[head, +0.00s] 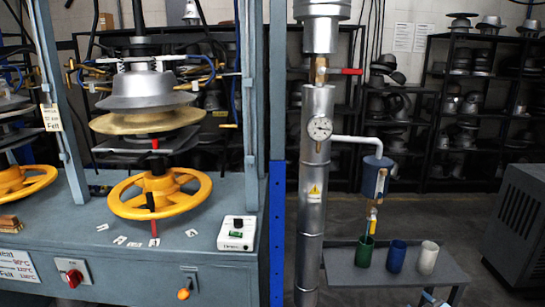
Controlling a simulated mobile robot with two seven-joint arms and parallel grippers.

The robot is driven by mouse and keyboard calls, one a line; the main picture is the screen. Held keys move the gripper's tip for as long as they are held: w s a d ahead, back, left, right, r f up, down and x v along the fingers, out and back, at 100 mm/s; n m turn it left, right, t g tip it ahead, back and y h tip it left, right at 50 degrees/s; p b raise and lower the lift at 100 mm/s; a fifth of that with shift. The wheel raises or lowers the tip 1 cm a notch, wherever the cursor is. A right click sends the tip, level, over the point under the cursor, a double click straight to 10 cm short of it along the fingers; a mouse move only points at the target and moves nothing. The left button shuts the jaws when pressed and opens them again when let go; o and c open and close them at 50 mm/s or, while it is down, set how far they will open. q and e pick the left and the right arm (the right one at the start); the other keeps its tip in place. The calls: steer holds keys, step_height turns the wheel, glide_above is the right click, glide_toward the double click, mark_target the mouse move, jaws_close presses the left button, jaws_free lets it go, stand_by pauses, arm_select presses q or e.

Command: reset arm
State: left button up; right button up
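The hat press stands at the left, with a grey metal hat form (150,90) above a tan brim-shaped disc (147,121). A yellow handwheel (160,195) sits below them, with a black bar carrying red ends across its middle. A lever with an orange knob (183,293) is on the front of the press bench, at the bottom of the picture. A red rotary switch (74,277) is to its left. I cannot tell which part the task calls the arm.
A white control box (237,233) sits on the bench (200,260). A silver pipe (313,200) with a gauge (319,127) and a red-handled valve (346,71) stands right of a blue post. Green, blue and white cups stand on a small grey table (345,280).

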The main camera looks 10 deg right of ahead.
steer(key=s+a+f+n+g+y, duration=0.1)
steer(key=s+a+f+g+y, duration=0.3)
steer(key=s+a, duration=0.65)
steer(key=s+a+f+g, duration=0.2)
steer(key=s+a+f, duration=0.5)
steer(key=s, duration=0.6)
steer(key=w+a+r+m+t+y, duration=0.1)
steer(key=a+m, duration=0.2)
steer(key=a, duration=0.4)
steer(key=a+r+m+t, duration=0.1)
steer(key=a+r+m, duration=0.1)
steer(key=a, duration=0.5)
arm_select(q)
step_height(320, 180, up, 15)
steer(key=s+a+p, duration=0.1)
steer(key=p, duration=1.9)
steer(key=shift+a+y, duration=0.25)
steer(key=shift+y, duration=0.05)
arm_select(e)
step_height(320, 180, up, 15)
steer(key=s+d, duration=0.1)
steer(key=d, duration=0.1)
arm_select(q)
steer(key=shift+d+r, duration=0.1)
steer(key=shift+r, duration=0.2)
